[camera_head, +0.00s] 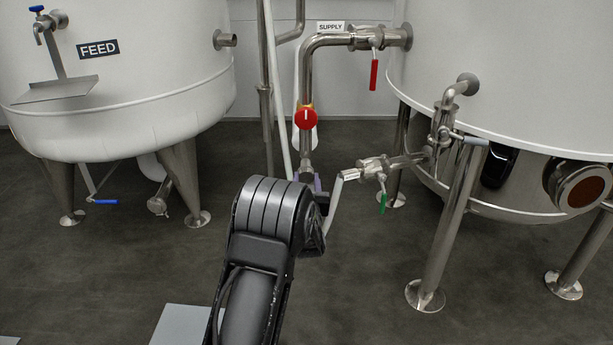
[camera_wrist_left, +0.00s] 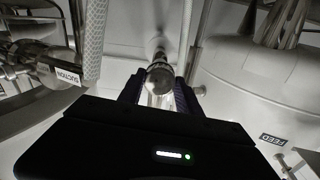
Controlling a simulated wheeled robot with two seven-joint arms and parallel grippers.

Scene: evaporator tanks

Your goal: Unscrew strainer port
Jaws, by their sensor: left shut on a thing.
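The strainer port (camera_wrist_left: 160,76) shows in the left wrist view as a round metal end between the two dark fingers of my left gripper (camera_wrist_left: 158,92). The fingers are shut on it from both sides. In the head view my dark left wrist (camera_head: 268,212) reaches up to the bottom of the supply pipe and hides most of the port and the fingertips. A small purple part (camera_head: 317,184) shows just beyond the wrist, at the foot of the pipe. My right gripper is not in view.
The supply pipe (camera_head: 306,75) carries a red round knob (camera_head: 306,118). A valve with a green handle (camera_head: 382,201) is close on the right, with tank legs (camera_head: 452,230) beyond. The feed tank (camera_head: 110,110) stands left. The dark floor (camera_head: 120,265) is mostly clear.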

